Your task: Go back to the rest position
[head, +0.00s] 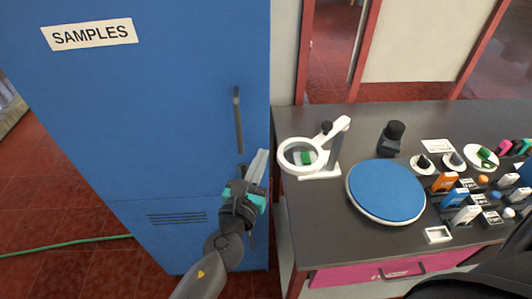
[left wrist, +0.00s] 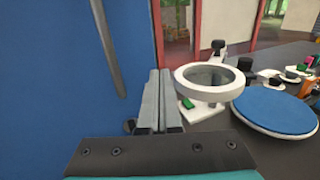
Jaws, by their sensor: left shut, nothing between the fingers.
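My left gripper (head: 258,168) is shut and empty. In the head view it stands in front of the right part of the blue cabinet, below its dark vertical handle (head: 238,120) and left of the table. In the left wrist view its two grey fingers (left wrist: 160,100) lie together, with the handle (left wrist: 108,48) to their left and apart from them. The blue cabinet (head: 150,110) bears a SAMPLES label (head: 90,34) and its door looks closed. My right gripper is not in view; a dark part at the bottom right of the head view may be my right arm.
A dark table (head: 330,222) stands right of the cabinet. On it are a white ring magnifier (head: 338,135), a round blue pad (head: 386,190) and several small coloured items at the right. A green hose (head: 60,246) lies on the red tiled floor, clear at the left.

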